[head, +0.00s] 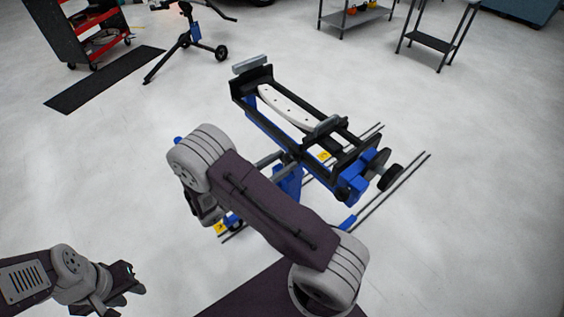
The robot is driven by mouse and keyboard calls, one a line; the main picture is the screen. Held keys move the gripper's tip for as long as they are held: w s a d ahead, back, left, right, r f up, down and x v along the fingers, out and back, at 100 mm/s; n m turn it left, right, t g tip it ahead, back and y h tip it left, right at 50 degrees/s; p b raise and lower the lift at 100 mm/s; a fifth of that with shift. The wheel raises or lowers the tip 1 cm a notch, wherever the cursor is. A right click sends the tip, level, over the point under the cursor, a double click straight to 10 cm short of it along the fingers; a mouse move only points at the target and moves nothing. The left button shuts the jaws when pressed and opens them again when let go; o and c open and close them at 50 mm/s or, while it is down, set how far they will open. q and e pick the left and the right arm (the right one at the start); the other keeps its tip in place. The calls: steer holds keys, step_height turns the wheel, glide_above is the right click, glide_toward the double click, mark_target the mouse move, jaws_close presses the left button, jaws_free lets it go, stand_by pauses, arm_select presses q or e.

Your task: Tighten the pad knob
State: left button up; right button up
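A blue and black work stand (262,122) stands on the floor in the middle of the head view. A small blue part (178,140) shows at the left edge of my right arm. My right arm crosses in front of the stand and hides part of it. My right gripper's fingers are not clear behind its wrist. My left gripper (128,291) is open and empty at lower left, away from the stand.
A red and black cart (92,32), a dark mat (104,80), a wheeled blue stand (186,40) and shelves (432,42) stand behind. The floor at right is clear.

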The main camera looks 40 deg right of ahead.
steer(key=shift+m, duration=0.3)
steer(key=m+b, duration=0.1)
steer(key=m, duration=0.3)
steer(key=shift+s+f+m, duration=0.1)
steer(key=shift+f+m, duration=0.05)
steer(key=shift+m, duration=0.15)
steer(key=m+b, duration=0.1)
steer(key=m, duration=0.2)
steer(key=shift+f+m+b, duration=0.1)
steer(key=shift+m+b, duration=0.2)
steer(key=m+b, duration=0.2)
steer(key=m, duration=0.2)
steer(key=shift+s+f+m+b, duration=0.1)
steer(key=shift+f+m+b, duration=0.05)
steer(key=shift+m+b, duration=0.2)
steer(key=m+b, duration=0.3)
steer(key=shift+f+m, duration=0.15)
steer(key=shift+m, duration=0.1)
steer(key=m+b, duration=0.5)
steer(key=b, duration=0.3)
steer(key=m+b, duration=0.6)
steer(key=b, duration=0.2)
steer(key=m+b, duration=0.6)
steer(key=b, duration=0.2)
steer(key=shift+f+b, duration=0.35)
steer(key=shift+w+r+m+b, duration=0.2)
steer(key=shift+r+m+b, duration=0.15)
steer(key=shift+m+b, duration=0.85)
